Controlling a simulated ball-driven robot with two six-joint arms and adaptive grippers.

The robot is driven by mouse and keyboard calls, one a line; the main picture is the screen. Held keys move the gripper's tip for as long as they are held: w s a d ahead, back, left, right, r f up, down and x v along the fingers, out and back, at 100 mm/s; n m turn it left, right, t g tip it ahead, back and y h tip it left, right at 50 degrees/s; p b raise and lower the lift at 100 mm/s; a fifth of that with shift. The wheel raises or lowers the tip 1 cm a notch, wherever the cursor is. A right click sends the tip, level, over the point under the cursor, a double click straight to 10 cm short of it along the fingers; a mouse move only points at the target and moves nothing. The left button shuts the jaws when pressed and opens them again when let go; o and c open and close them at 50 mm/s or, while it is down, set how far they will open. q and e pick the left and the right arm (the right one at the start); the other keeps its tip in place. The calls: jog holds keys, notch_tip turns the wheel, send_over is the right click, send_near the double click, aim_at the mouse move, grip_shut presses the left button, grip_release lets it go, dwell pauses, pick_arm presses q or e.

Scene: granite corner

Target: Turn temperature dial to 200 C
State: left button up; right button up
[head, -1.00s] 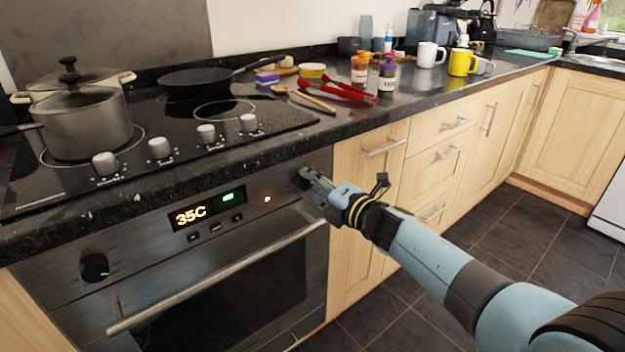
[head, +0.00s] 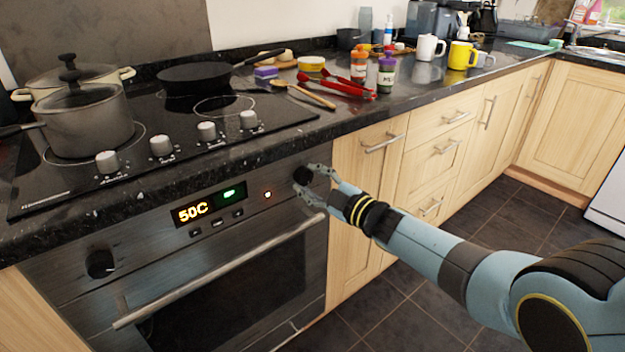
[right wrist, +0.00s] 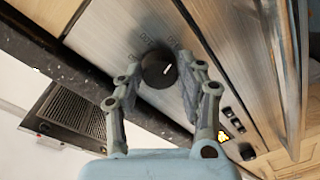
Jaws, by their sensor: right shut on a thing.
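The black round temperature dial (head: 302,175) is on the right end of the oven's front panel. In the right wrist view the dial (right wrist: 158,70) has a white pointer line on its face. My right gripper (head: 309,181) is at the dial, one finger above it and one below. In the right wrist view my gripper's fingers (right wrist: 156,82) are closed on both sides of the dial. The oven display (head: 196,211) reads 50C in yellow. The markings around the dial are too small to read. My left gripper is not in view.
A second black knob (head: 101,264) is on the panel's left. The oven handle (head: 220,272) runs below the panel. The dark worktop edge (head: 170,188) overhangs above, with a hob and pots (head: 88,120). The floor (head: 470,235) is clear.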

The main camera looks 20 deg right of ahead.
jog(key=m, duration=0.4)
jog(key=shift+f+m, duration=0.2)
jog(key=shift+m, duration=0.1)
jog(key=m, duration=0.4)
jog(key=shift+s+a+m+t, duration=0.1)
jog(key=shift+m+t, duration=0.2)
jog(key=shift+m, duration=0.1)
jog(key=o, duration=1.1)
jog(key=shift+o, duration=0.2)
jog(key=v, duration=1.2)
